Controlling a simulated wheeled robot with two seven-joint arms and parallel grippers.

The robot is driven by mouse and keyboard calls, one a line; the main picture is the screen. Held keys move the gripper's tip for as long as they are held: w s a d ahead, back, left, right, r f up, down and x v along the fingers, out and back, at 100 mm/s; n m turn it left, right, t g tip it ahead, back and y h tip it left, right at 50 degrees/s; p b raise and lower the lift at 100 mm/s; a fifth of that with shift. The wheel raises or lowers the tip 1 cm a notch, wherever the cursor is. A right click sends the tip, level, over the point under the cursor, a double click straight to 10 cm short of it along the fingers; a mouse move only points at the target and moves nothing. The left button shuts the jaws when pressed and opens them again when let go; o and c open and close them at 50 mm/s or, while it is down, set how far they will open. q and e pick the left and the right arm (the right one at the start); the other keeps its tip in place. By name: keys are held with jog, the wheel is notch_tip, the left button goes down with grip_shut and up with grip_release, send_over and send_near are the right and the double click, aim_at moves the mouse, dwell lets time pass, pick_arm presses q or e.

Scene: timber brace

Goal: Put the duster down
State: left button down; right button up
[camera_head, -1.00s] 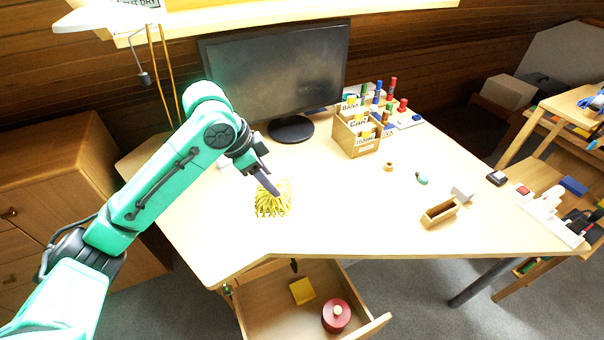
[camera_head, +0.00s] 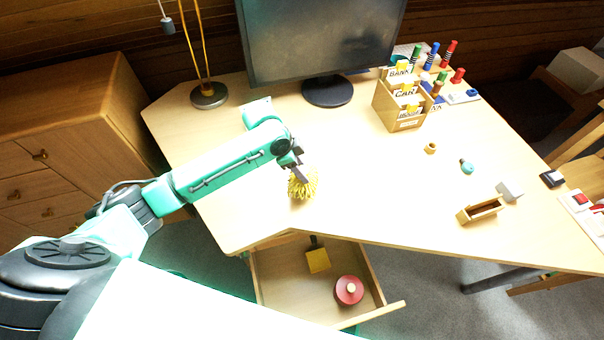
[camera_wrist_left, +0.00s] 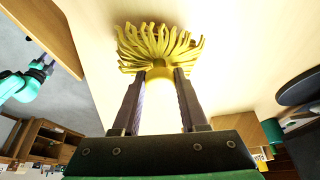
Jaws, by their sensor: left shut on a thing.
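The duster (camera_head: 303,184) is a yellow, shaggy head of soft strands. It is at the left part of the desk (camera_head: 262,215), in front of the monitor's left side. My left gripper (camera_head: 300,170) is shut on it from above and behind. In the left wrist view the duster (camera_wrist_left: 158,48) sits at the tips of the two fingers of my left gripper (camera_wrist_left: 160,85), its strands fanned out against the pale desk top. Whether it bears on the desk or hangs just above it, I cannot tell. My right gripper is not in view.
An open drawer (camera_head: 285,300) below the desk's front edge holds a yellow block (camera_head: 318,260) and a red round box (camera_head: 349,290). The monitor (camera_head: 318,40), a card box (camera_head: 400,105) and a small wooden tray (camera_head: 480,209) stand on the desk. The desk's middle is clear.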

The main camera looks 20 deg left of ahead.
pick_arm(q)
jog(key=shift+f, duration=1.5)
jog(key=shift+c, duration=2.2)
grip_release()
jog(key=shift+s, duration=0.1)
jog(key=shift+r, duration=0.1)
jog(key=v, duration=1.2)
